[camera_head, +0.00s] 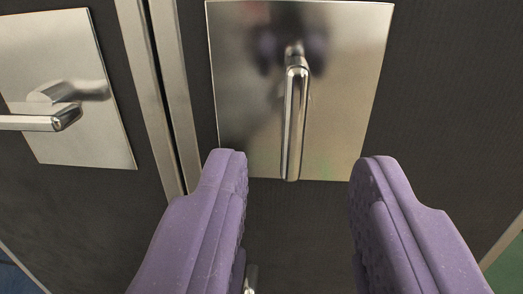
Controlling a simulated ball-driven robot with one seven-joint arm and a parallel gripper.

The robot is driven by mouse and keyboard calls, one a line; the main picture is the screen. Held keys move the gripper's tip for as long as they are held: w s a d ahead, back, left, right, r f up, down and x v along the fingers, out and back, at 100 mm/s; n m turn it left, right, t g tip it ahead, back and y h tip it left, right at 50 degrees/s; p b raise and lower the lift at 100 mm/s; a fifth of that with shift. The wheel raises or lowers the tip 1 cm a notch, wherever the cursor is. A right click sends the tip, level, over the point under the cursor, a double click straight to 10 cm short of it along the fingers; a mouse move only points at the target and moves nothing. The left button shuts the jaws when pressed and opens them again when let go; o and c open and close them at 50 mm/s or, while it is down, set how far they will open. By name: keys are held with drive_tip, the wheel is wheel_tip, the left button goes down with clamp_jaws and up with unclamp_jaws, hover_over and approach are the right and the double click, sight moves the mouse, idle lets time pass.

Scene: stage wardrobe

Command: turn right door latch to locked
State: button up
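The right door (440,95) is dark, with a shiny metal plate (235,90) that carries the right door latch (294,120). This latch is a metal lever that points straight down from its pivot near the top of the plate. My gripper (302,168) has two purple fingers spread wide apart. It is open and empty, with the fingertips near the plate's lower edge. In the picture the lever's lower end lies between the fingertips, nearer the left one. I cannot tell how far in front of the door the fingers are.
The left door (100,205) has its own plate (85,130) with a lever handle (45,118) that points left. Metal edge strips (160,95) and a dark gap run between the doors. A small metal piece (251,278) shows low beside my left finger.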

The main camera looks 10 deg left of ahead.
sight(305, 125)
drive_tip(key=w+b, duration=0.1)
drive_tip(key=w, duration=0.4)
drive_tip(key=shift+w+a, duration=0.1)
drive_tip(key=shift+w, duration=0.2)
clamp_jaws()
drive_tip(key=shift+m, duration=0.4)
drive_tip(key=m+p, duration=0.1)
drive_tip(key=m, duration=0.2)
drive_tip(key=shift+m, duration=0.3)
drive_tip(key=m, duration=0.1)
drive_tip(key=m+p, duration=0.1)
drive_tip(key=m, duration=0.1)
drive_tip(key=m+p, duration=0.1)
drive_tip(key=shift+d+m, duration=0.25)
drive_tip(key=shift+m, duration=0.05)
drive_tip(key=shift+d+f+m+p, duration=0.15)
drive_tip(key=shift+m+p, duration=1.1)
drive_tip(key=shift+m, duration=1)
drive_tip(key=shift+a+f+m+p, duration=0.15)
drive_tip(key=shift+m+p, duration=1.1)
drive_tip(key=shift+m, duration=1)
drive_tip(key=shift+d, duration=0.1)
